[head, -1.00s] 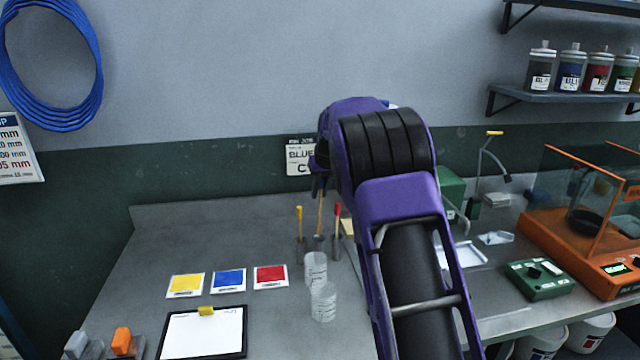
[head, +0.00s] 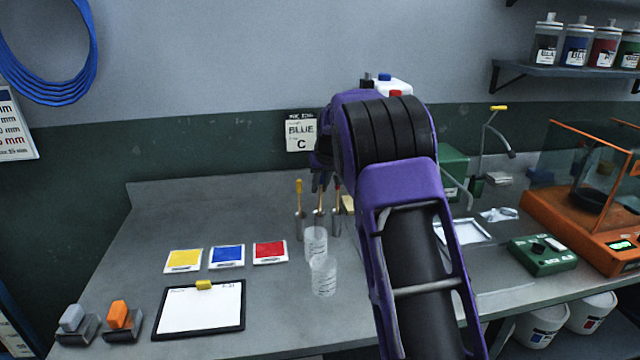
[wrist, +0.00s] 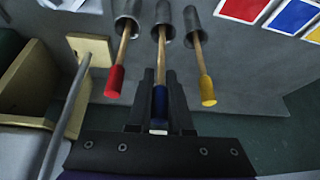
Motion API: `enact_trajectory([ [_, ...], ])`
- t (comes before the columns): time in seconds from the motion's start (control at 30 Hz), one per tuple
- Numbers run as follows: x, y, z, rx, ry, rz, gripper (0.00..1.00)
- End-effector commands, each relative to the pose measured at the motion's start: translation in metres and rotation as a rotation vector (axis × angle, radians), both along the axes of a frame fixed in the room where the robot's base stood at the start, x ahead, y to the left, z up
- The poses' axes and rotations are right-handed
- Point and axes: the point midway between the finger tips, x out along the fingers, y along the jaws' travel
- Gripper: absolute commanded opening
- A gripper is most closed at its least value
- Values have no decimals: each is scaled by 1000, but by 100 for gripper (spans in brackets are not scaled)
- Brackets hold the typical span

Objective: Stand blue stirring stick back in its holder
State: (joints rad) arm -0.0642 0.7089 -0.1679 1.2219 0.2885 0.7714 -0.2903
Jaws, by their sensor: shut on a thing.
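My gripper (wrist: 160,100) is shut on the blue handle of the blue stirring stick (wrist: 160,102). The stick's wooden shaft runs into the mouth of the middle metal tube of the holder (wrist: 164,14), lined up with it. How deep its tip is cannot be seen. A red-handled stick (wrist: 115,82) and a yellow-handled stick (wrist: 207,88) stand in the tubes on either side, close to my fingers. In the head view my gripper (head: 321,183) is above the holder (head: 318,224), with the yellow-handled stick (head: 299,192) to its left. The red handle is mostly hidden there.
Two clear cups (head: 323,276) stand just in front of the holder. Yellow, blue and red cards (head: 227,256) and a clipboard (head: 200,312) lie to the left. A wooden block (wrist: 92,48) and a grey rod are close beside the red-handled stick.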

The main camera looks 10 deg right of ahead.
Motion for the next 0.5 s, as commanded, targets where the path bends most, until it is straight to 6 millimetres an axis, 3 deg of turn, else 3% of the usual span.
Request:
enact_trajectory([
  [0.43, 0, 0, -4, 0, 0, 0, 0],
  [0.47, 0, 0, -4, 0, 0, 0, 24],
  [0.5, 0, 0, -4, 0, 0, 0, 31],
])
